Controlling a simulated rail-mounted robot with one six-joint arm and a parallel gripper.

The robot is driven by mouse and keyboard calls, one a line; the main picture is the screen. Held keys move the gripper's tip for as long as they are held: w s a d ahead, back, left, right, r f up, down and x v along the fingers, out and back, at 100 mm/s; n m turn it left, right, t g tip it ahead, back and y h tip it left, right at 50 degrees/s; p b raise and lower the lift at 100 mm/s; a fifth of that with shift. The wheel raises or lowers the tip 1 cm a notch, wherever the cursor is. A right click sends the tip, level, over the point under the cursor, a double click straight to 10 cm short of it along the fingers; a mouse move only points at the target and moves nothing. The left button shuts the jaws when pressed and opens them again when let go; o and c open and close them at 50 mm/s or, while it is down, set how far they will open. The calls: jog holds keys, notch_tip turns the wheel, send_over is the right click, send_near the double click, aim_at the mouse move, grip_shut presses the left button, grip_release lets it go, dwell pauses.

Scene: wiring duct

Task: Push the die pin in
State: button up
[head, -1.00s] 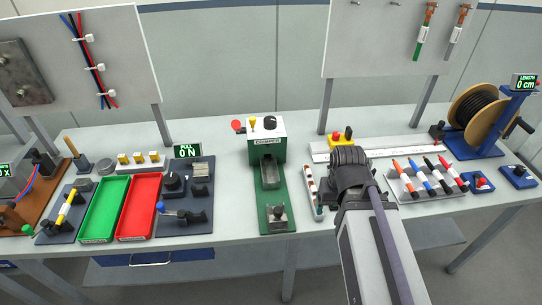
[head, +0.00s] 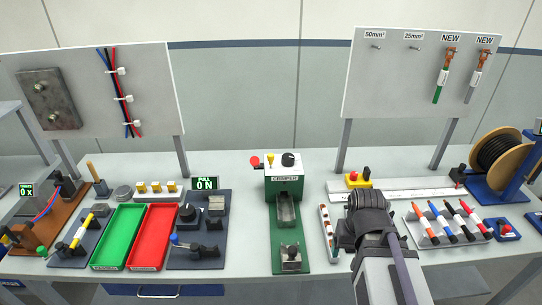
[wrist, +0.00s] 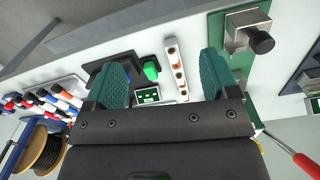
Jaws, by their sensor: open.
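The green crimper (head: 285,187) stands mid-bench, with a red-ball lever (head: 254,161), a yellow-topped pin (head: 271,159) and a black knob (head: 288,159) at its top. A metal block (head: 290,258) sits on the front of its green base. The wrist view shows a metal block (wrist: 243,30) with a black knob (wrist: 260,41) at the upper right. I cannot tell for certain which part is the die pin. My gripper (wrist: 160,78) is open and empty, its two teal fingers apart. In the head view its fingertips are hidden behind my wrist, right of the crimper.
A narrow white strip (head: 325,233) with several small parts lies between the crimper and my arm. Green (head: 94,256) and red (head: 130,257) trays lie to the left. A white ruler strip (head: 410,190) lies behind my wrist.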

jog(key=shift+c, duration=0.4)
jog(key=shift+n, duration=0.4)
jog(key=w+a+r+p, duration=0.1)
jog(key=w+r+p, duration=0.1)
jog(key=a+r+p, duration=0.1)
jog(key=r+p, duration=0.1)
jog(key=shift+w+a, duration=0.35)
jog(key=shift+w, duration=0.05)
jog(key=shift+c, duration=1.4)
jog(key=shift+n, duration=0.3)
jog(key=w+a+r+p, duration=0.1)
jog(key=w, duration=0.1)
jog(key=w+a+r+p, duration=0.1)
jog(key=w+a, duration=0.1)
jog(key=w, duration=0.1)
jog(key=w+a+r+p, duration=0.1)
jog(key=w, duration=0.2)
jog(key=shift+a+r, duration=0.15)
jog(key=shift+r, duration=0.15)
jog(key=shift+c, duration=0.7)
notch_tip(320, 180, up, 4)
jog(key=p, duration=0.5)
send_over(271, 154)
notch_tip(271, 154, down, 10)
jog(key=b, duration=1.1)
jog(key=shift+s+f, duration=0.1)
jog(key=shift+f, duration=0.15)
jog(key=shift+r, duration=0.1)
jog(key=shift+r, duration=0.1)
